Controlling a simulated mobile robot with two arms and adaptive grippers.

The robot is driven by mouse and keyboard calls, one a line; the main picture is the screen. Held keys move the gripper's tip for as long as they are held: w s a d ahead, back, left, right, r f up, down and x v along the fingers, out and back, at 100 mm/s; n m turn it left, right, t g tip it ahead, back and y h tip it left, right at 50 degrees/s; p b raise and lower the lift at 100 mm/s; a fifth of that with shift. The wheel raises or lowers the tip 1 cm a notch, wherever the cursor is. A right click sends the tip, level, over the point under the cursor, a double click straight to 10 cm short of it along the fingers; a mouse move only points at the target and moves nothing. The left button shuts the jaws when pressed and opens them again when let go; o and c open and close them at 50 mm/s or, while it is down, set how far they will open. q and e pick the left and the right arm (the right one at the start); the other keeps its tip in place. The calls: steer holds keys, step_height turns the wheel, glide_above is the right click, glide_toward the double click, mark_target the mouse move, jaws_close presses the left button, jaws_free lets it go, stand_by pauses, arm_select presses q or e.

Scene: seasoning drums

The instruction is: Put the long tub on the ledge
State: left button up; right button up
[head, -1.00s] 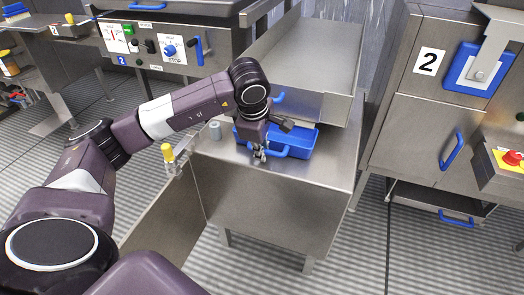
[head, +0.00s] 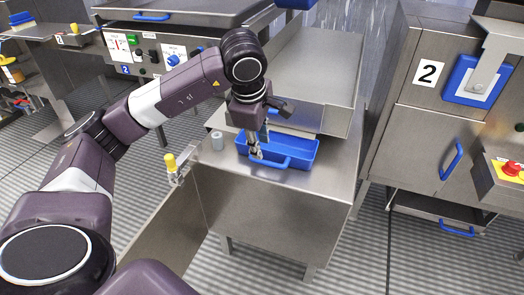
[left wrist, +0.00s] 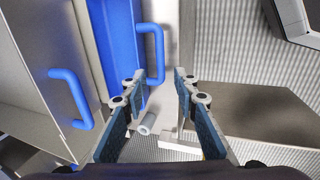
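The long tub (head: 298,152) is blue and open-topped. It stands upright on a steel top (head: 315,178), in front of a large steel tray. A blue handle sticks out from its near side. My left gripper (head: 256,150) is over the left part of the tub in the head view. In the left wrist view the tub (left wrist: 113,35) is at upper left, and its handle (left wrist: 160,52) is beyond the fingertips. The left gripper (left wrist: 160,88) is open there, with nothing between its fingers. Which surface is the ledge I cannot tell for sure. My right gripper is not in view.
The large steel tray (head: 340,65) rises behind the tub; its blue handle shows in the left wrist view (left wrist: 65,92). A small grey cylinder (head: 217,141) stands left of the tub. A yellow-topped fitting (head: 170,162) is further left. A steel cabinet marked 2 (head: 415,120) is at right.

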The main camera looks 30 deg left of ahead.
arm_select(q)
steer(key=shift+v, duration=1.25)
